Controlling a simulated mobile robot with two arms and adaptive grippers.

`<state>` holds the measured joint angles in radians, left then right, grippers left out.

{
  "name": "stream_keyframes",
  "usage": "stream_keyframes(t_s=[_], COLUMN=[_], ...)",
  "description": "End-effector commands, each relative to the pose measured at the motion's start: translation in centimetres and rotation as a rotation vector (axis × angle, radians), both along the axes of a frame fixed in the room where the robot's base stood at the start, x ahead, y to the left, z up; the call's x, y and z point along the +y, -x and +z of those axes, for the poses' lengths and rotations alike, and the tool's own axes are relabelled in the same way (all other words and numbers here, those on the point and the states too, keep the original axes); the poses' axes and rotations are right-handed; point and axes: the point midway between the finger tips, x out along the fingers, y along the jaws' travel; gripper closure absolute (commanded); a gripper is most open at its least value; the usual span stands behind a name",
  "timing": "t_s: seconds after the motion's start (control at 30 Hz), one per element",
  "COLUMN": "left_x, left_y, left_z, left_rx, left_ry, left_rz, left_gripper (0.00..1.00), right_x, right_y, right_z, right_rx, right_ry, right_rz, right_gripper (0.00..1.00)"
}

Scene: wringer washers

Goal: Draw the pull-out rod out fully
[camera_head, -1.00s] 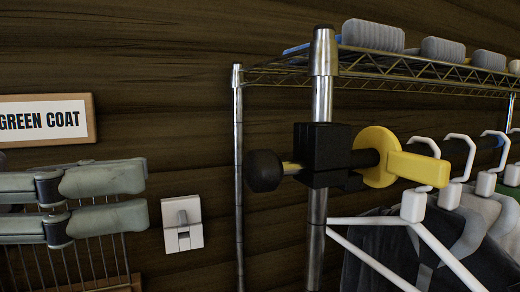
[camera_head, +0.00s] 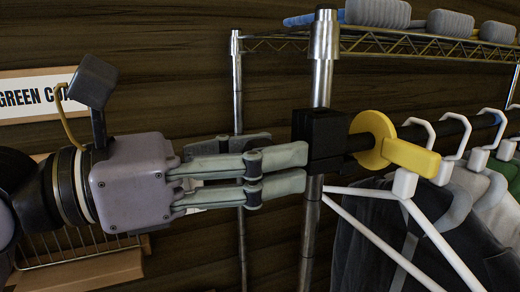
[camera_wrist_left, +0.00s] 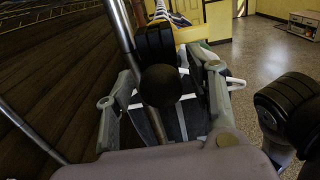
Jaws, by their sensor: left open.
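The pull-out rod (camera_head: 456,124) is dark. It runs through a black clamp block (camera_head: 318,140) on a steel post. Its round black knob is hidden behind my fingers in the head view, but the left wrist view shows the knob (camera_wrist_left: 160,85) between my two fingers. A yellow disc with a tab (camera_head: 385,145) sits right of the block. My left gripper (camera_head: 298,168) comes in from the left with its fingertips close to the block. Its fingers are apart on both sides of the knob; contact cannot be told. My right gripper is not in view.
Several white hangers (camera_head: 404,183) with dark and grey clothes hang right of the block. A wire shelf (camera_head: 420,45) with rolled items is above. A thin steel post (camera_head: 238,90) stands behind my gripper, near the wooden wall. A sign (camera_head: 35,95) is at the left.

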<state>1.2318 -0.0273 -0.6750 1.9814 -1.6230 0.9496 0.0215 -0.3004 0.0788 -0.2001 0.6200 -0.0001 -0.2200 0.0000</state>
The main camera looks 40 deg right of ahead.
Motion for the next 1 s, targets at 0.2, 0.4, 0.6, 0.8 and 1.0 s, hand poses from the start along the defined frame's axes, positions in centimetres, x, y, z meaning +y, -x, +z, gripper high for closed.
stream_keyframes(t_s=[0.2,0.4,0.6,0.8,1.0], left_x=[0.03,0.04,0.05,0.05,0.05], left_y=[-0.02,-0.02,-0.02,-0.03,-0.03], left_z=[0.01,0.01,0.02,0.03,0.03], left_rx=[0.000,0.000,0.000,0.000,0.000], left_ry=[0.000,0.000,0.000,0.000,0.000], left_rz=[0.000,0.000,0.000,0.000,0.000], left_gripper=[0.63,0.76,0.89,1.00,1.00], right_x=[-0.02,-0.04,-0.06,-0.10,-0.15], right_y=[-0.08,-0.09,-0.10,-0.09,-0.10], right_z=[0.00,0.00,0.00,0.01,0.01], right_rx=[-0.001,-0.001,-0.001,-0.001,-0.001], right_ry=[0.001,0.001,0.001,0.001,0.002], right_rz=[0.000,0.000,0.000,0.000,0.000], right_gripper=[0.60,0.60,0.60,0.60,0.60])
